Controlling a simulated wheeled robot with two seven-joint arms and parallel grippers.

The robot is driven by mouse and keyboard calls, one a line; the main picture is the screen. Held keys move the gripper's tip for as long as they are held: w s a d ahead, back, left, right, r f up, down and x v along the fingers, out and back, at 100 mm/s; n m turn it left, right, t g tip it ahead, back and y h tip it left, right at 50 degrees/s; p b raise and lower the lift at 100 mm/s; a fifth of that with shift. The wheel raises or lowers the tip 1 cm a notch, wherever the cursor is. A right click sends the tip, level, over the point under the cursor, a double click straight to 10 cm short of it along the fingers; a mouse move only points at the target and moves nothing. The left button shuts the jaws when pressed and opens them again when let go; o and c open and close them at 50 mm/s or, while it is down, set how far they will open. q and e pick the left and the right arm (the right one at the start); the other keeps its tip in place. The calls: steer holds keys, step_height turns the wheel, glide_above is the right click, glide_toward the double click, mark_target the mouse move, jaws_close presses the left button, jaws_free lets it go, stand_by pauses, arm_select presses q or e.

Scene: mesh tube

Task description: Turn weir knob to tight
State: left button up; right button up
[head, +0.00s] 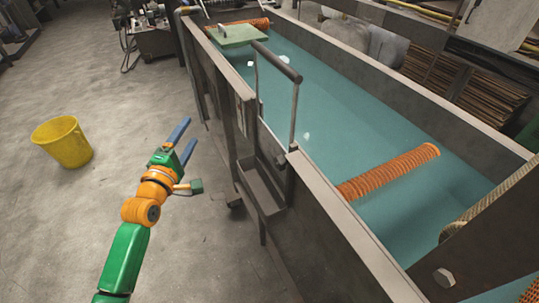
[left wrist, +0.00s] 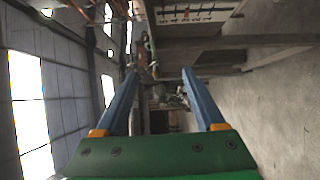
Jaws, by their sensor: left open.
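My left gripper (head: 187,133) is open and empty over the concrete floor, to the left of the long metal tank (head: 345,215). Its two blue fingers point up and away in the head view. In the left wrist view the gripper (left wrist: 160,75) also shows spread fingers with nothing between them. I cannot clearly pick out the weir knob. A small dark round part (head: 281,160) sits by the upright frame on the tank's near wall, too small to identify. A metal hex-shaped bolt or knob (head: 444,277) is on a dark plate at lower right. My right gripper is not in view.
Orange mesh tubes lie in the tank, one (head: 390,172) across the water (head: 340,110) at right. A pale green board (head: 236,34) spans the far end. A bar handle (head: 276,61) rises above the near wall. A yellow bucket (head: 62,142) stands on open floor at left.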

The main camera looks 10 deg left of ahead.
mark_target(276, 165)
arm_select(q)
steer(key=s+d+r+m+t+h+p, duration=0.2)
steer(key=d+r+m+t+h, duration=0.25)
steer(key=r+m, duration=0.5)
steer(key=s+d+f+m+g+h+p, duration=0.1)
steer(key=s+d+f+m+g+h, duration=0.2)
steer(key=d+f+m+g+h, duration=0.45)
steer(key=s+d+f+m+g+h+p, duration=0.15)
steer(key=s+d+m+g, duration=0.35)
steer(key=m, duration=0.5)
steer(key=shift+t+h, duration=0.3)
steer(key=shift+h, duration=0.05)
steer(key=x, duration=0.5)
steer(key=f+x, duration=0.1)
steer(key=x, duration=0.2)
steer(key=shift+w+a, duration=0.1)
steer(key=shift+w, duration=0.2)
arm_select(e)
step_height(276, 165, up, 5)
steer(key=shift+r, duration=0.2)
arm_select(q)
steer(key=shift+c, duration=0.3)
jaws_close()
